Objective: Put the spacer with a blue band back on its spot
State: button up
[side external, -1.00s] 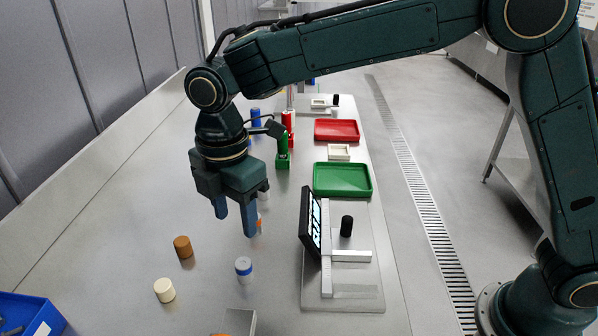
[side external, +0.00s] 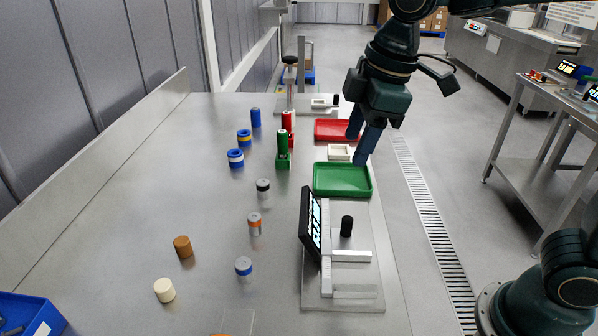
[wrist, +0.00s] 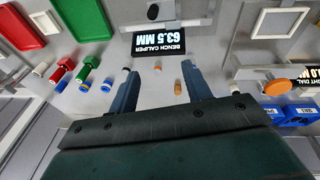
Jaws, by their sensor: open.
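The spacer with a blue band (side external: 243,267) is a short grey cylinder standing upright on the steel bench in the side view. A grey spacer with an orange band (side external: 254,225) and one with a dark band (side external: 263,189) stand behind it in a loose row. My gripper (side external: 358,149) is open and empty, up over the right edge of the bench near the trays, well away from the blue-banded spacer. In the wrist view my gripper (wrist: 160,68) shows its two fingers apart with nothing between them. I cannot surely pick out the blue-banded spacer there.
A green tray (side external: 342,193), a red tray (side external: 337,120) and a caliper stand with a dark display (side external: 311,222) line the right side. Brown (side external: 183,246) and cream (side external: 164,290) cylinders stand at left. A blue bin (side external: 38,310) fills the near left corner.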

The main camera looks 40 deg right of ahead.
jog(key=s+d+f+m+t, duration=0.2)
jog(key=s+d+m+t, duration=0.1)
jog(key=s+d+m, duration=0.7)
jog(key=s, duration=0.4)
jog(key=shift+s+d+f+h, duration=0.15)
jog(key=shift+s+f+h, duration=0.05)
jog(key=shift+s+h, duration=0.2)
